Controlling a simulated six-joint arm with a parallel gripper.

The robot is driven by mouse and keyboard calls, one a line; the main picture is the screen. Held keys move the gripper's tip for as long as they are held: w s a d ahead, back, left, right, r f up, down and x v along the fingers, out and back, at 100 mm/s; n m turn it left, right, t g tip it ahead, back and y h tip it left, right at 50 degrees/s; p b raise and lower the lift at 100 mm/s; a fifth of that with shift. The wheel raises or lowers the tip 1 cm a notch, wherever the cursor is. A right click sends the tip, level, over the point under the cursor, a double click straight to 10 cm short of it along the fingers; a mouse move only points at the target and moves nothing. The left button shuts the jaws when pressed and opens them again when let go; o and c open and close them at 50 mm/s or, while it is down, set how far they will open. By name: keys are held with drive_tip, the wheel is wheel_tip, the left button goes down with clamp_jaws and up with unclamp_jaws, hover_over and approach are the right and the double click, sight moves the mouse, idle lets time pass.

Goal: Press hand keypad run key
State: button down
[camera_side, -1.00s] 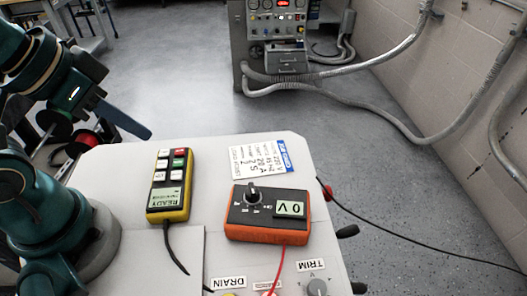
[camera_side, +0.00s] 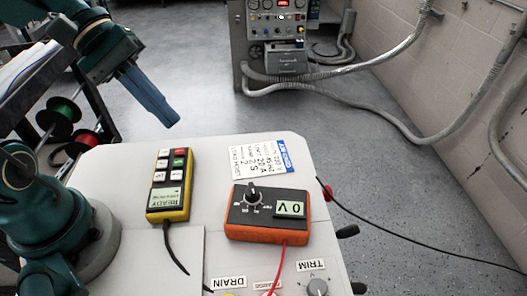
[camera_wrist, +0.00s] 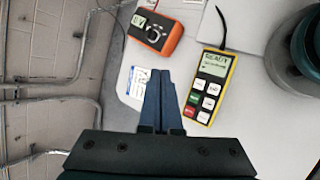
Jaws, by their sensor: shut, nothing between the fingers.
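The hand keypad (camera_side: 169,186) is yellow and black and lies on the grey bench top. Its small display reads READY, and above that sit white keys, a green key (camera_side: 179,152) and a red key (camera_side: 177,162). In the wrist view the keypad (camera_wrist: 225,62) lies right of the fingers, with the red key (camera_wrist: 193,98) and green key (camera_wrist: 190,110) on its near side. My gripper (camera_side: 174,121) is shut and empty, in the air beyond the keypad's key end, apart from it. Its fingers (camera_wrist: 160,78) point toward the bench in the wrist view.
An orange meter (camera_side: 268,236) reading 0 V stands right of the keypad. A white label card (camera_side: 260,158) lies behind it. DRAIN and TRIM labels and a grey knob (camera_side: 317,287) are at the front. Wire spools (camera_side: 60,113) stand at left.

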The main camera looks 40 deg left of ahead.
sight(173, 160)
drive_tip(key=a+n, duration=0.1)
drive_tip(key=a+f+n, duration=0.1)
drive_tip(key=w+a+n+t, duration=0.1)
drive_tip(key=a, duration=0.1)
drive_tip(key=shift+f+h, duration=0.15)
drive_tip(key=shift+h, duration=0.15)
drive_tip(key=shift+f, duration=0.1)
drive_tip(key=shift+d+f, duration=0.1)
drive_tip(key=shift+f, duration=4.25)
drive_tip(key=shift+f, duration=0.1)
drive_tip(key=shift+f, duration=0.3)
